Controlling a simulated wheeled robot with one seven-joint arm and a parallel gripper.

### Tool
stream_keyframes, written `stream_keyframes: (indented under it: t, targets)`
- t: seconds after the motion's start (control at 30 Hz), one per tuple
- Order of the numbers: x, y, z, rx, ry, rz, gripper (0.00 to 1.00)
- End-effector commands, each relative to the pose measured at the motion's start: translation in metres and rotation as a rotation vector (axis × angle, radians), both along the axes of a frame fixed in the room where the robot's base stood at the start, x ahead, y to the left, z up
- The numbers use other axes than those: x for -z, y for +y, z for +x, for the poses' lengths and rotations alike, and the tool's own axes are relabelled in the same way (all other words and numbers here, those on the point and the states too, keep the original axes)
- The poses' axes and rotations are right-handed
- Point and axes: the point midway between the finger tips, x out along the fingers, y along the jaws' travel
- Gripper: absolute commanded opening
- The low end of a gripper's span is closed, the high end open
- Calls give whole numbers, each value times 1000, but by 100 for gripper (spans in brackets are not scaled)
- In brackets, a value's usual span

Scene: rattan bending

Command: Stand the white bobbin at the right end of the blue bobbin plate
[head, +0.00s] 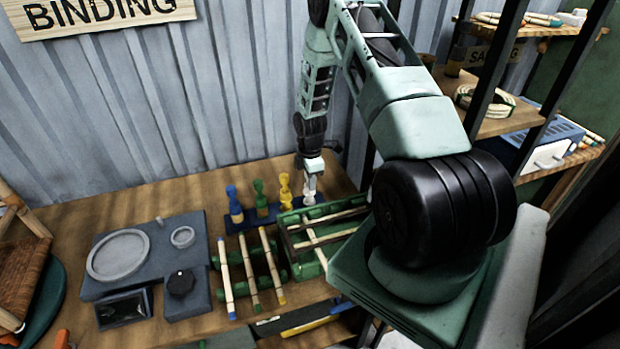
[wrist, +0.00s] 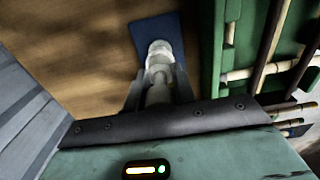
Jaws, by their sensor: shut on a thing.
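The white bobbin (head: 309,198) is upright at the right end of the blue bobbin plate (head: 247,224). My gripper (head: 311,181) is above it, pointing down, with its fingers closed around the bobbin. In the wrist view the bobbin (wrist: 159,52) shows between the two fingers (wrist: 159,90), with the blue plate (wrist: 144,35) behind and beside its end. I cannot tell whether its base touches the plate.
A green crate (head: 312,262) with rattan sticks is close in front and right of the bobbin; it also shows in the wrist view (wrist: 232,50). A green rack with sticks (head: 263,290) and a grey jig board (head: 150,250) lie further left. The corrugated wall is behind.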

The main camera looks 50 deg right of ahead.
Motion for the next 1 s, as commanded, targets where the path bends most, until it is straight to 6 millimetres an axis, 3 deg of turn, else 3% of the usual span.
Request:
stream_keyframes:
  t: [0.27,0.3,0.37,0.77,1.0]
  targets:
    - [4,0,0,0,0,0,0]
    - [3,0,0,0,0,0,31]
    - [3,0,0,0,0,0,47]
    - [-3,0,0,0,-1,-1,47]
    - [-36,-1,1,0,-4,-3,47]
